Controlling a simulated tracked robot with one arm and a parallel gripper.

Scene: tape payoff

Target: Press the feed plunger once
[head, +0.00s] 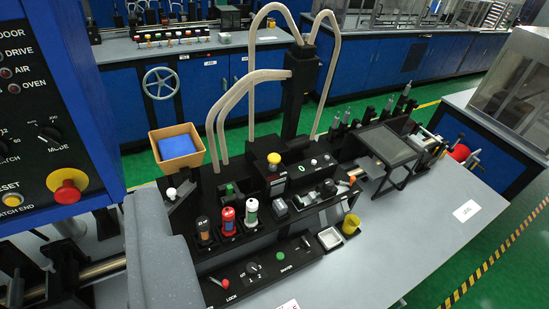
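A black tape station (270,200) stands on the grey bench in the middle of the view. A yellow round cap (274,158) sits on top of its upper box, beside a small display (301,168) with a green figure. This cap may be the feed plunger, but I can read no such label. A white ball knob (171,193) stands at the station's left end, and a green knob (229,188) is right of it. My gripper is not in view, so its distance from these parts does not show.
Several capped bottles (227,219) stand in front. The lower panel has a red lock knob (225,283) and a green button (281,255). A tan bin (178,148) stands behind left. A grey block (165,250) and blue control cabinet (60,110) fill the left.

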